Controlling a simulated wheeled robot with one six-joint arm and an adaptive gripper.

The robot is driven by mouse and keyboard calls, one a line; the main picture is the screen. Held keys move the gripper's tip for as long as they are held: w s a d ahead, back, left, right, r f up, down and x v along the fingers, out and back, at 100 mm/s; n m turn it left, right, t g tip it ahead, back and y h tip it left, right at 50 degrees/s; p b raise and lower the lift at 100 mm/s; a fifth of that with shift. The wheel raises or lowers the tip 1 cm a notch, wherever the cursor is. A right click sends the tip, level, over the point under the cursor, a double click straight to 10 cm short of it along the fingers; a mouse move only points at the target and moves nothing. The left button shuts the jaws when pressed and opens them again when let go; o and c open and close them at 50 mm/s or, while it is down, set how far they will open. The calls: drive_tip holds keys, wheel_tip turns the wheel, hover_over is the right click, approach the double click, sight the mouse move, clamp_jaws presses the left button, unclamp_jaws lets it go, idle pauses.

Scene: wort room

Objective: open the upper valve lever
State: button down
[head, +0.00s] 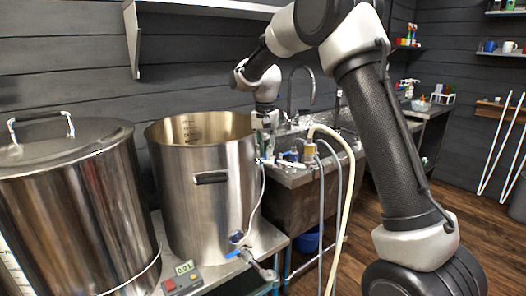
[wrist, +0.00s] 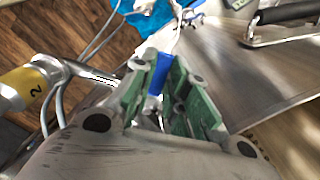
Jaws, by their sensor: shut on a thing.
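The upper valve lever (wrist: 160,72) is blue and shows between my green finger pads in the wrist view. My gripper (wrist: 160,85) is shut on it. In the head view my gripper (head: 265,128) points down beside the right rim of the open steel kettle (head: 205,185). The fingers and arm hide much of the lever, so its exact angle cannot be told. A lower valve with a blue handle (head: 236,253) sits near the kettle's base.
A lidded steel kettle (head: 75,200) stands left. Hoses (head: 345,180) hang from a brass fitting (head: 310,150) close to the right of my gripper. A sink faucet (head: 300,85) stands behind. A small red control box (head: 183,282) lies in front.

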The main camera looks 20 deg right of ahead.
drive_tip(key=shift+w+d+n, duration=0.3)
drive_tip(key=shift+d+n, duration=1.15)
drive_tip(key=shift+n, duration=1.3)
drive_tip(key=shift+w+d+n, duration=0.3)
drive_tip(key=shift+d+n, duration=1.2)
drive_tip(key=shift+n, duration=1.2)
drive_tip(key=shift+w+d+n, duration=0.3)
drive_tip(key=shift+d+n, duration=1.15)
drive_tip(key=shift+n, duration=1.3)
drive_tip(key=c, duration=1.4)
unclamp_jaws()
wheel_tip(320, 180, up, 12)
